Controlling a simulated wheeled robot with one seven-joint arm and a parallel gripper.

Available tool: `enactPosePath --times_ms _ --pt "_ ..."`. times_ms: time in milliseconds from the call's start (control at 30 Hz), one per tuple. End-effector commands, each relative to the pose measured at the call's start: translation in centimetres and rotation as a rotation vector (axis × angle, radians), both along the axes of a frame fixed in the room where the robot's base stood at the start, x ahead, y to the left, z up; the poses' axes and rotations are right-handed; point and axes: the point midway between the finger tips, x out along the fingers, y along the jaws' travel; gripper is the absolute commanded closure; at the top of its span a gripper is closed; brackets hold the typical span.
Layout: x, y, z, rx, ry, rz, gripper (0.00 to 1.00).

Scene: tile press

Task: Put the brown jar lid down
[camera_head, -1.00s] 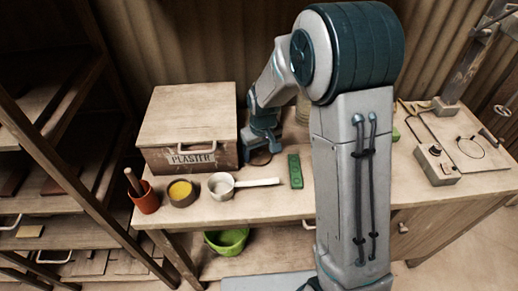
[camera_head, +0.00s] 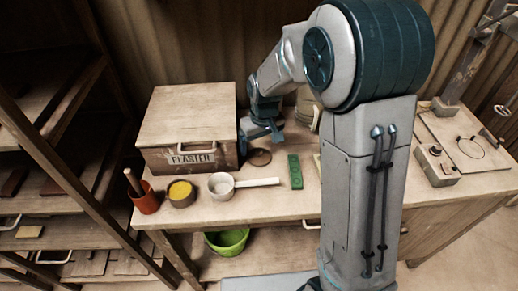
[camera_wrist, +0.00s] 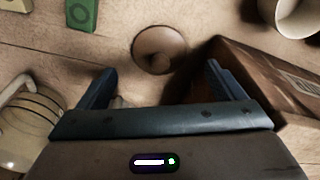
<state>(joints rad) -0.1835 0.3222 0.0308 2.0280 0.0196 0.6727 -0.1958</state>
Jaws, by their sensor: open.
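The brown jar lid (camera_head: 259,157) lies flat on the bench, just right of the plaster box. My gripper (camera_head: 262,138) is open and empty, above and behind the lid. In the wrist view its two fingers (camera_wrist: 158,84) are spread wide, with the lid beyond the tips and apart from them.
The wooden plaster box (camera_head: 188,127) stands close on the left. A green block (camera_head: 295,171) lies right of the lid. A white pan (camera_head: 222,185), a yellow-filled pot (camera_head: 181,193) and a red cup (camera_head: 147,202) line the front.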

Motion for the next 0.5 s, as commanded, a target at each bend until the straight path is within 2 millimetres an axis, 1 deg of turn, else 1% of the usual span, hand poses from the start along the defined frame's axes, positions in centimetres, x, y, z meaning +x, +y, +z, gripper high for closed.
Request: enactPosePath --times_ms 33,200,333,500 --pt "0.0 0.0 1.3 0.001 -0.007 0.000 0.11" --pt "-0.4 -0.2 4.8 0.001 -0.005 0.000 0.11" --pt "-0.7 -0.3 6.7 0.001 -0.004 0.000 0.11" --pt "-1.0 -0.5 7.9 0.001 -0.003 -0.003 0.11"
